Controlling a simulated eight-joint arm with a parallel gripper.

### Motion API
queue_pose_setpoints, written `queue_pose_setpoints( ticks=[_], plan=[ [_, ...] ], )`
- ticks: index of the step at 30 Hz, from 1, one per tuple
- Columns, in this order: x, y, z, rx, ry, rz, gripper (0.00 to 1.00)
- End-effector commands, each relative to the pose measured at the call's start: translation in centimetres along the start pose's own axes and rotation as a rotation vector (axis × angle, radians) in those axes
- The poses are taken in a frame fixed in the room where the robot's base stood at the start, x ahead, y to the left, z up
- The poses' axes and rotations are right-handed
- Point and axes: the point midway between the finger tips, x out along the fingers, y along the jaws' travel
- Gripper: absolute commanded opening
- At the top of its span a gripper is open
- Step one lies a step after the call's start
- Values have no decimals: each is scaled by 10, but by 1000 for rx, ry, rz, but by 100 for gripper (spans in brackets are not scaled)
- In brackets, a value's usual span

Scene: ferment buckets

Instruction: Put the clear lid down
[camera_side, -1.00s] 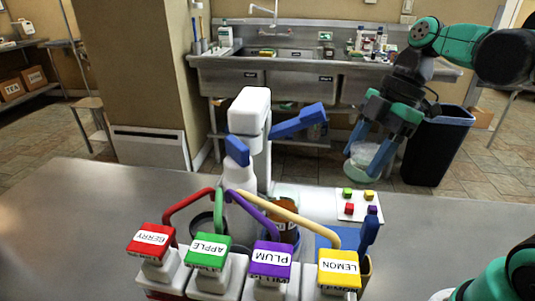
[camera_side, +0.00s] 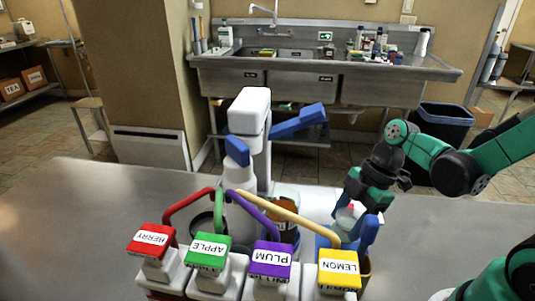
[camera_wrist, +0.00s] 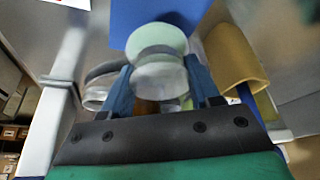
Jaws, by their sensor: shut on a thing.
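My gripper (camera_side: 352,210) is over the worktable, behind the yellow LEMON pump (camera_side: 338,268). It is shut on the clear lid (camera_side: 347,217), a pale, see-through round piece. In the wrist view the lid (camera_wrist: 160,62) sits between the two blue fingers of my gripper (camera_wrist: 162,85), with its pale greenish round top facing the camera. The yellow pump arm and a blue upright piece partly hide the lid in the side view. I cannot tell whether the lid touches anything below it.
Red BERRY (camera_side: 150,240), green APPLE (camera_side: 208,250) and purple PLUM (camera_side: 271,260) pumps stand left of the LEMON pump. A white stand with a blue arm (camera_side: 298,122) rises behind them. The table (camera_side: 75,225) is clear at far left.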

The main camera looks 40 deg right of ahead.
Motion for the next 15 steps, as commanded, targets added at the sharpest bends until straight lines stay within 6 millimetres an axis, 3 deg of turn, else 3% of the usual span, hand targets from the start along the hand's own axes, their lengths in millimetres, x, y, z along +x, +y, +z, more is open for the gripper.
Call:
queue_pose_setpoints(
  ticks=[6, 15],
  plan=[
    [20, 1, 8, 0, 0, 0, 4],
    [24, 0, 10, 0, 0, 0, 4]
  ],
)
